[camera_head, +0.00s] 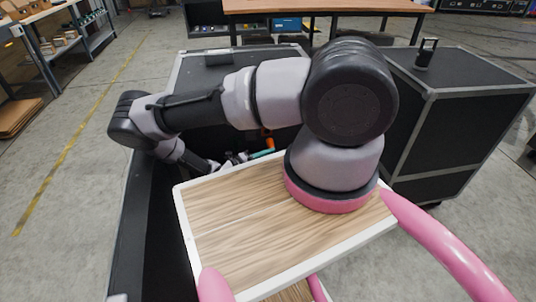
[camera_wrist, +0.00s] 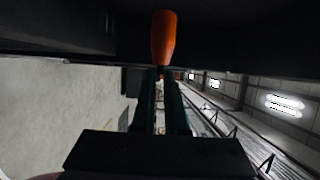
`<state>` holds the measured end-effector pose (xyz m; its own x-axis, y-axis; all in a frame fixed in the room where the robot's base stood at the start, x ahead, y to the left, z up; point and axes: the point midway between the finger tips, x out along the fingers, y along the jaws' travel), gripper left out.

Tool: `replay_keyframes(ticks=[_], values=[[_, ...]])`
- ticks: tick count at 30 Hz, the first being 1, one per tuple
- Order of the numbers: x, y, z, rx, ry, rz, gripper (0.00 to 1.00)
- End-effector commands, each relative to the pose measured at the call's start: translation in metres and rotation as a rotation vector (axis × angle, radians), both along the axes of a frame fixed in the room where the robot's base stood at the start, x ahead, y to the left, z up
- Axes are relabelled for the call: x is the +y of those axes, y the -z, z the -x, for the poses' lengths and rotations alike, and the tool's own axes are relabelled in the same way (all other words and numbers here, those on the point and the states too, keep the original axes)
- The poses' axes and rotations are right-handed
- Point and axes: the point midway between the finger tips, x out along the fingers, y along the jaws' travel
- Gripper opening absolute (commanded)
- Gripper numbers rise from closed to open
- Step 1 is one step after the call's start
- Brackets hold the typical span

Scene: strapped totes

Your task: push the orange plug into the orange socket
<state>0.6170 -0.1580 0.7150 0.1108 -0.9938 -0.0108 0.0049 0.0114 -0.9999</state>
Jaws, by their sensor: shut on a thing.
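The orange plug (camera_wrist: 164,38) is a rounded, tapered orange body at the top middle of the wrist view. Its narrow end lies at the tips of my gripper (camera_wrist: 161,76), whose dark green fingers are shut on it. In the head view my gripper (camera_head: 262,154) shows as a small teal piece low behind my arm, inside a black case. A small orange spot (camera_head: 270,142) shows just above it; I cannot tell whether it is plug or socket. I cannot make out the orange socket separately in either view, nor whether the plug touches it.
The open black case (camera_head: 185,75) has raised walls around my forearm. A closed black case (camera_head: 460,95) with a small handled item (camera_head: 426,52) on top stands at the right. A wooden table (camera_head: 325,6) is behind.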

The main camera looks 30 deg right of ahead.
Motion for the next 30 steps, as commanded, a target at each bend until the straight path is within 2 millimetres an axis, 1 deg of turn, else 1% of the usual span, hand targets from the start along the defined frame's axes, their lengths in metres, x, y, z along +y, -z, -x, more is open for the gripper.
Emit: replay_keyframes(ticks=[15, 22, 30], values=[[-0.012, 0.000, -0.042, -0.002, 0.001, 0.000, 0.00], [-0.015, 0.000, -0.051, -0.001, 0.001, 0.000, 0.00], [-0.015, 0.000, -0.053, 0.000, 0.000, 0.000, 0.00]])
